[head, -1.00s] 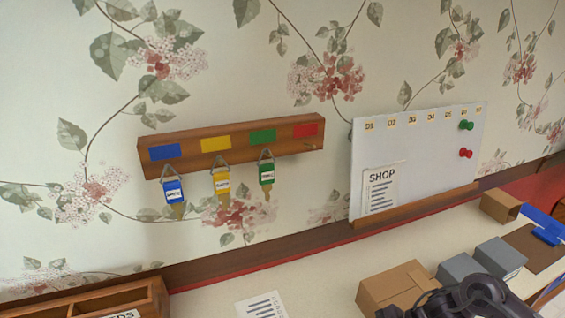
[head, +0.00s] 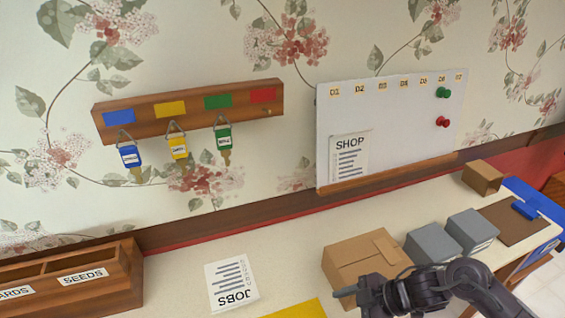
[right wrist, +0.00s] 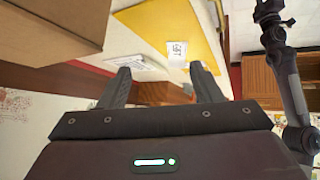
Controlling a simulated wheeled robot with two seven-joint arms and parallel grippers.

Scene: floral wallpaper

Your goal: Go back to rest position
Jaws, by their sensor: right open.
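My right gripper (head: 350,294) is over the table in front of the cardboard box in the head view, its arm coming in from the lower right. In the right wrist view its two fingers (right wrist: 163,88) are spread apart with nothing between them. My left gripper is not in the head view. Part of a dark arm of mine shows at the right of the right wrist view.
A cardboard box (head: 365,255), grey boxes (head: 432,243), a JOBS sheet (head: 232,283) and a wooden SEEDS tray (head: 125,285) stand on the table. On the wall are a key rack (head: 190,112) with three tagged keys and a whiteboard (head: 390,115).

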